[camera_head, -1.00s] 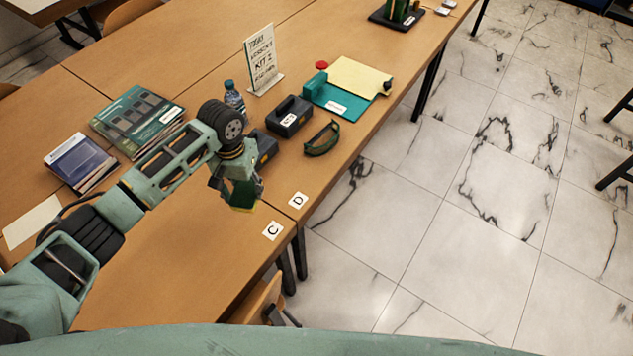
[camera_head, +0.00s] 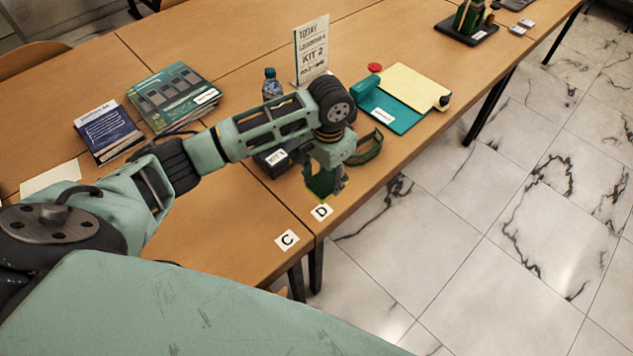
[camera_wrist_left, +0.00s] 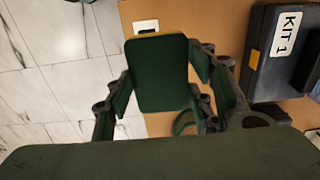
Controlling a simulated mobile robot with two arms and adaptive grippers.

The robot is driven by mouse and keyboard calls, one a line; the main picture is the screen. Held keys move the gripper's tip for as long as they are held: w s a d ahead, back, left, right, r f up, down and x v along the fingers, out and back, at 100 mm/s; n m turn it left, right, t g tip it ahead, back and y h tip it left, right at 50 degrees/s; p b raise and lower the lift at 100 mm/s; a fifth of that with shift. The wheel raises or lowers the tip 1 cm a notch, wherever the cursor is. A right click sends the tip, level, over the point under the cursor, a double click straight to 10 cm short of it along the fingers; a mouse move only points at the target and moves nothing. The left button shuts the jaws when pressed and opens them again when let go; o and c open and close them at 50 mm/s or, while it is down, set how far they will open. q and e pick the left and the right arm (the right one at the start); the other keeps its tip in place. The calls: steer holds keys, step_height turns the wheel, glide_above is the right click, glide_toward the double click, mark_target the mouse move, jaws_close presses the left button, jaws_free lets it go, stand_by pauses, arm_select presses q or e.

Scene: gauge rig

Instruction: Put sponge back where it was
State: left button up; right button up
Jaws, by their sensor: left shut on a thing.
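The sponge is dark green with a thin yellow layer at its edge. My left gripper (camera_head: 326,178) is shut on the sponge (camera_head: 319,185), which shows close up between the two fingers in the left wrist view (camera_wrist_left: 158,75). The sponge hangs over the table's front edge area, just above the card marked D (camera_head: 321,212) in the head view. Whether it touches the table I cannot tell. The card marked C (camera_head: 287,240) lies to the lower left, with no object on it. My right gripper is not in view.
Behind the gripper are a dark KIT 1 case (camera_wrist_left: 275,55), green-framed goggles (camera_head: 370,148) and a bottle (camera_head: 271,85). The tabletop (camera_head: 225,240) left of C is clear.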

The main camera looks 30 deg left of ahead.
mark_target(316, 175)
arm_select(q)
steer(key=a+f, duration=0.2)
steer(key=a, duration=0.1)
steer(key=shift+w+a+f, duration=0.1)
steer(key=shift+w+a, duration=0.1)
steer(key=shift+w, duration=0.2)
steer(key=shift+a+f+p, duration=0.1)
steer(key=shift+f+p, duration=0.3)
steer(key=shift+f, duration=1.65)
steer(key=shift+f, duration=0.15)
steer(key=o, duration=1.2)
step_height(316, 175, up, 12)
steer(key=shift+r+b, duration=0.2)
steer(key=shift+b, duration=0.1)
